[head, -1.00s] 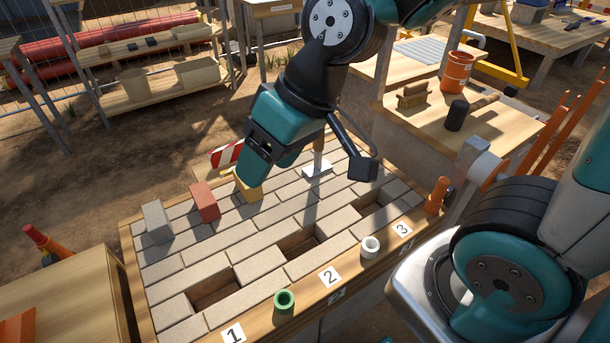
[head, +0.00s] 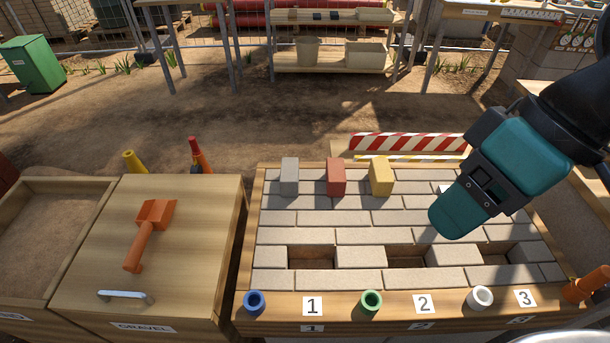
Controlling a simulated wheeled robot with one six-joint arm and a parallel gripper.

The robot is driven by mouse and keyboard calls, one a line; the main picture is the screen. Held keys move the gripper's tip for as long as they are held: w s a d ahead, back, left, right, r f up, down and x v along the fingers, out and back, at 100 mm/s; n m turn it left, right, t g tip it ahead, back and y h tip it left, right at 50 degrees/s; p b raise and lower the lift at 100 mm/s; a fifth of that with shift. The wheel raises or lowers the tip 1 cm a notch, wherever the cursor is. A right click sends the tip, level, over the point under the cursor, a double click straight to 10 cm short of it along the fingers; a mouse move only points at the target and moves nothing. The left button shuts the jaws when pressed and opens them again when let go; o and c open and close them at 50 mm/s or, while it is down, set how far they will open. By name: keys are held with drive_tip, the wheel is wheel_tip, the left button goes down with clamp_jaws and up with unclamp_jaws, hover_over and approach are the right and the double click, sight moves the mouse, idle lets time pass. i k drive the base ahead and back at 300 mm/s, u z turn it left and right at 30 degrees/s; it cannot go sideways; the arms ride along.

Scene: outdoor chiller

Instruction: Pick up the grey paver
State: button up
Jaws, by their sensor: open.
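The grey paver (head: 289,176) stands upright on the far left part of the paved bench top in the head view. A red paver (head: 335,176) and a yellow paver (head: 380,176) stand to its right in the same row. My gripper (head: 450,220) is over the right half of the paving, well to the right of the grey paver and apart from it. It is open, and nothing shows in it. Its fingers are hard to make out against the teal housing.
The paving has three gaps, near labels 1 (head: 312,306), 2 (head: 424,304) and 3 (head: 525,298). Blue (head: 254,301), green (head: 371,302) and white (head: 480,297) rings sit on the front edge. A wooden gravel box (head: 190,270) with an orange scoop (head: 150,232) stands left. A striped barrier (head: 408,142) lies behind.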

sight(288, 178)
drive_tip(key=k, duration=1.25)
drive_tip(key=u, duration=0.8)
drive_tip(key=i, duration=0.55)
drive_tip(key=u, duration=0.5)
drive_tip(key=i, duration=0.75)
drive_tip(key=z, duration=0.8)
drive_tip(key=i, duration=0.4)
drive_tip(key=z, duration=0.45)
